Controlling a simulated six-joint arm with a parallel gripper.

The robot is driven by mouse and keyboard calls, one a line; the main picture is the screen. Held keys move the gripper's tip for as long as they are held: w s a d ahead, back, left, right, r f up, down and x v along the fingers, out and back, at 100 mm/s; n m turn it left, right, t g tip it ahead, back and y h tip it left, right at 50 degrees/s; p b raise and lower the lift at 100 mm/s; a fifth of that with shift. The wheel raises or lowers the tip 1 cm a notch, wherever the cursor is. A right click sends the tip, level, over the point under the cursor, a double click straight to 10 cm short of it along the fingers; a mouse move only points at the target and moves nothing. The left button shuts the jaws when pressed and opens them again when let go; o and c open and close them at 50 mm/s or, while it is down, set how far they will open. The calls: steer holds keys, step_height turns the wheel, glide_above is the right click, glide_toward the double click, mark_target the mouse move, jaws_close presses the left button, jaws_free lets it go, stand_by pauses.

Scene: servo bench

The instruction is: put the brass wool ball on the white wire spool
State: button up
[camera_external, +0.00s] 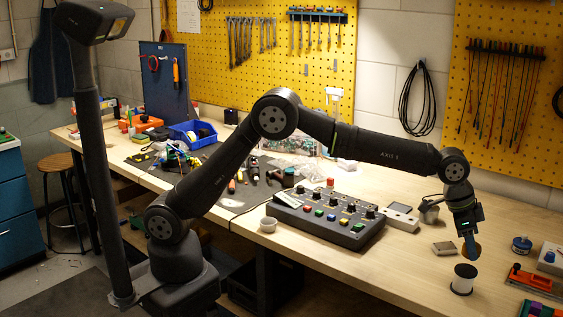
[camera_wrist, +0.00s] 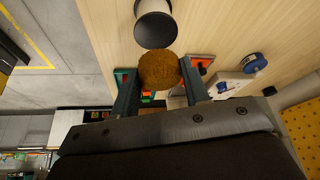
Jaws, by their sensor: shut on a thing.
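The brass wool ball (camera_wrist: 159,70) is a rough brown-gold sphere between my two fingers in the wrist view. My gripper (camera_wrist: 160,78) is shut on it. In the external view my gripper (camera_external: 469,246) points down at the right of the bench, with the ball partly hidden by the fingers. The white wire spool (camera_external: 463,280) stands upright on the bench, just below and slightly left of my gripper. The ball is held clear of the bench.
A button console (camera_external: 328,217) fills the bench's middle. Bare wood lies left of the spool.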

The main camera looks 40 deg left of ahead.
mark_target(467, 257)
steer(key=shift+f, duration=2)
steer(key=shift+f, duration=0.1)
steer(key=o, duration=1)
steer(key=shift+c, duration=0.2)
steer(key=v, duration=1.2)
